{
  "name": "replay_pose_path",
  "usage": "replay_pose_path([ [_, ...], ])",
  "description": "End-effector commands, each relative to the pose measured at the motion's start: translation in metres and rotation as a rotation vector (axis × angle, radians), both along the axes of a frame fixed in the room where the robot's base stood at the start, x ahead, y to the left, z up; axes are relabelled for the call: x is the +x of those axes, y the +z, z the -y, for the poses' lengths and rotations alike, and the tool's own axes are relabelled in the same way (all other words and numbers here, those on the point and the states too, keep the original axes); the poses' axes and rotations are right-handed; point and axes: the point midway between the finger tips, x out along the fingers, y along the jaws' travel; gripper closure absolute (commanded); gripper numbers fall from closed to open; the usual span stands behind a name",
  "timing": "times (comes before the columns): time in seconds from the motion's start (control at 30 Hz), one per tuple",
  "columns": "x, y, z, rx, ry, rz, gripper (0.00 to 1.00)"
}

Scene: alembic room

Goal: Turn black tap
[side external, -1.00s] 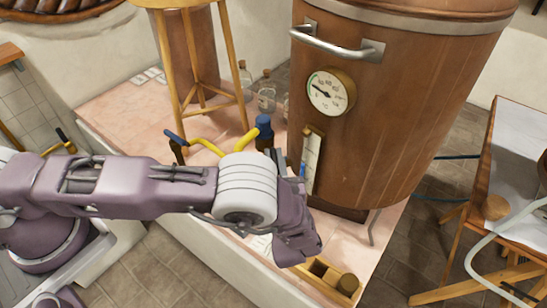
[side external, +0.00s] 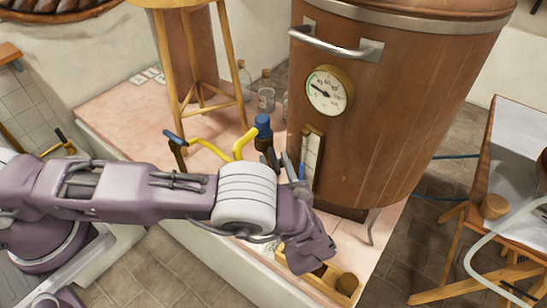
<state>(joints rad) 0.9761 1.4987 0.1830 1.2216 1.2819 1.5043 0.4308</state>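My arm reaches in from the left, and its purple wrist (side external: 300,240) is in front of the foot of the copper tank (side external: 400,110). My gripper is mostly hidden behind the wrist. Narrow dark prongs (side external: 270,160) show above the wrist, beside the tank, and may be its fingers. Whether they are open or shut is unclear. I cannot make out a black tap for certain; the area behind my wrist is hidden. Yellow bent pipes (side external: 210,147) with a dark blue knob (side external: 263,125) stand just left of the tank.
A wooden stool (side external: 200,60) and glass bottles (side external: 265,92) stand behind on the pink tiled platform (side external: 120,110). A small wooden tray (side external: 342,297) lies below my wrist. The tank carries a round gauge (side external: 328,90) and a metal handle (side external: 340,48). A table (side external: 515,150) stands at the right.

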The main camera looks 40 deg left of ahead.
Motion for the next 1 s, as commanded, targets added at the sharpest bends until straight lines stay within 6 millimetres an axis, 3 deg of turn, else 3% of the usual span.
replay_pose_path([
  [0.23, -0.031, 0.0, 0.035, 0.0, -0.003, 0.0, 0.62],
  [0.63, -0.036, 0.002, 0.04, 0.0, 0.0, 0.0, 0.62],
  [0.9, -0.04, 0.053, 0.046, -0.004, -0.003, -0.002, 0.62],
  [0.97, -0.053, 0.047, 0.06, -0.001, -0.001, -0.003, 0.62],
  [1.0, -0.051, 0.031, 0.057, 0.004, 0.0, -0.003, 0.62],
])
